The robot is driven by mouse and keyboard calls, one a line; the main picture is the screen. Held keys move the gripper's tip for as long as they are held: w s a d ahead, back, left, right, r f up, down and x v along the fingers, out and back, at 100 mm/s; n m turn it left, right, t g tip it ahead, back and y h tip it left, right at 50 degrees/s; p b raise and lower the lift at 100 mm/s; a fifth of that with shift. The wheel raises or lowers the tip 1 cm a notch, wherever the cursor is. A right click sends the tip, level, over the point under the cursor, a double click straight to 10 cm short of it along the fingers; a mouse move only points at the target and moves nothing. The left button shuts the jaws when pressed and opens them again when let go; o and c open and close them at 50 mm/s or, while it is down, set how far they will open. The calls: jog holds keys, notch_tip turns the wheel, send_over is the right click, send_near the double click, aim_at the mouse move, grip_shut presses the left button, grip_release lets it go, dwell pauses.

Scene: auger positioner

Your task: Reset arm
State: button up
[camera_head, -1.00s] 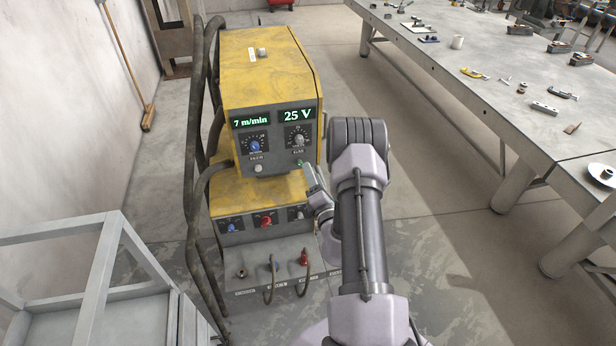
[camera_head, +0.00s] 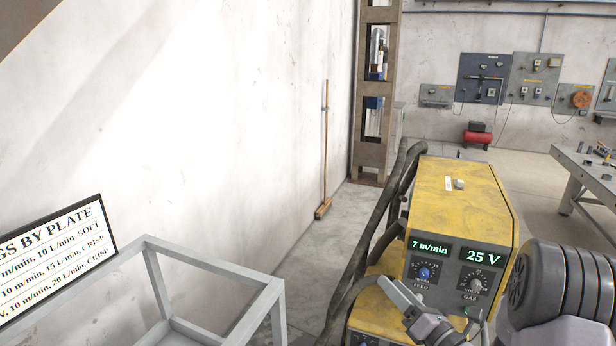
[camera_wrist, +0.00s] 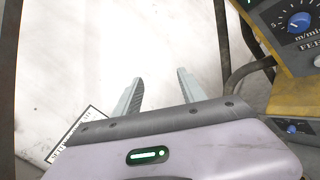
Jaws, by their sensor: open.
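My gripper (camera_wrist: 158,93) is open and empty in the wrist view, with its two fingers apart against the pale wall. In the head view my arm is at the bottom right, in front of the yellow welding machine (camera_head: 455,195); part of the gripper (camera_head: 388,288) shows before the machine's lower front. The machine's displays read 7 m/min (camera_head: 429,246) and 25 V (camera_head: 483,257). In the wrist view the blue knob (camera_wrist: 299,22) is at the top right, apart from the fingers.
A grey metal frame (camera_head: 205,256) stands at the lower left. Behind it a settings sign (camera_head: 55,258) is partly cut off. Dark hoses (camera_head: 378,232) run along the machine's left side. A broom (camera_head: 325,150) leans on the wall. A workbench (camera_head: 590,175) is at right.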

jog(key=s+a+r+n+g+y+b, duration=0.1)
jog(key=s+a+n+g+y+b, duration=0.15)
jog(key=s+a+n+g, duration=0.55)
jog(key=s+a+r+n+g+y+b, duration=0.1)
jog(key=s+a+n+g+y+b, duration=0.3)
jog(key=s+a+n, duration=0.65)
jog(key=s+a+f+n+g+h+b, duration=0.25)
jog(key=s+f+n+h, duration=0.25)
jog(key=s+n+h, duration=0.35)
jog(key=s+d+n+t+h, duration=0.2)
jog(key=d+n+h, duration=0.1)
jog(key=d+n, duration=0.3)
jog(key=shift+s+n+b, duration=0.35)
jog(key=shift+s+n, duration=0.05)
jog(key=shift+n, duration=0.5)
jog(key=shift+r+t, duration=0.1)
jog(key=shift+t, duration=0.15)
